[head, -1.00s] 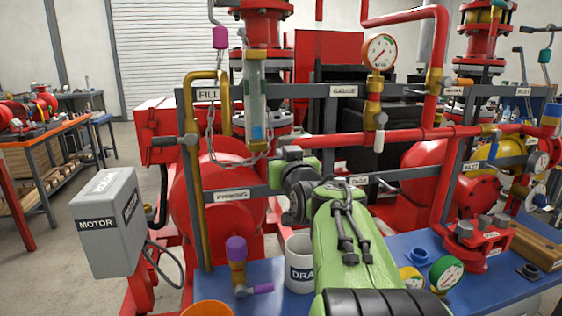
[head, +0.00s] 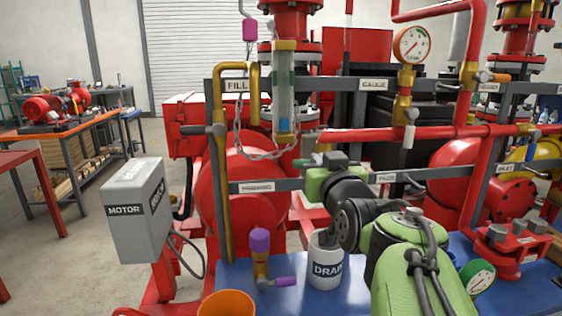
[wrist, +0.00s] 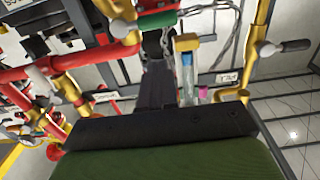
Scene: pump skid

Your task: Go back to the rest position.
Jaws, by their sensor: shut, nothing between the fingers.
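My gripper shows in the wrist view as dark fingers (wrist: 157,85) held together, with nothing seen between them. In the head view my green and black arm reaches up from the lower right. Its wrist end is in front of the skid's grey frame rail (head: 265,185), right of the sight glass (head: 284,92). The fingers are hard to make out there. The sight glass also shows in the wrist view (wrist: 187,70), just right of the fingers. I cannot tell how much space separates the gripper from the rail or glass.
A white DRAIN mug (head: 325,268) stands close to my arm on the blue base. A purple-capped valve (head: 260,243) and an orange container (head: 227,303) are to its left. A chain (head: 262,153) hangs below the FILL sign.

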